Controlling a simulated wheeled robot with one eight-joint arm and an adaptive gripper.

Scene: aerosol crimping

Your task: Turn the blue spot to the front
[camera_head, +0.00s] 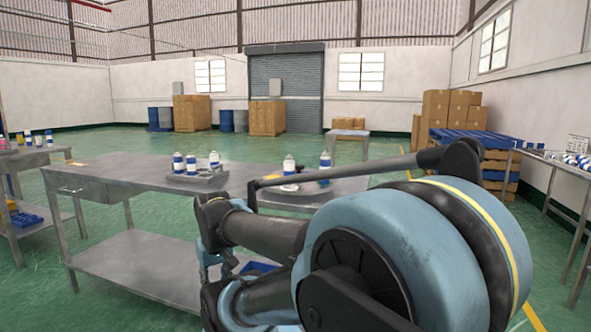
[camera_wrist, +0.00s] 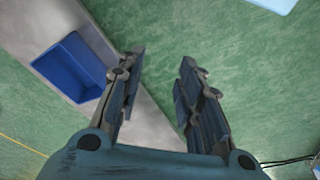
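No separate blue spot can be made out on any can. On the steel table (camera_head: 110,174) in the head view, a white can (camera_head: 289,166) with a blue band stands upright right of the middle. A mostly blue can (camera_head: 325,167) with a white top stands to its right. Several blue-and-white cans (camera_head: 191,165) stand in a grey tray (camera_head: 203,180) to the left. My gripper (camera_wrist: 162,55) is open in the wrist view, with nothing between its fingers. It points down toward green floor and a grey surface, with no can in that view.
A blue bin (camera_wrist: 68,68) lies on the grey surface left of my fingers. Side tables with items stand at the far left (camera_head: 40,155) and far right (camera_head: 563,158). Boxes on blue pallets (camera_head: 470,140) stand behind at right.

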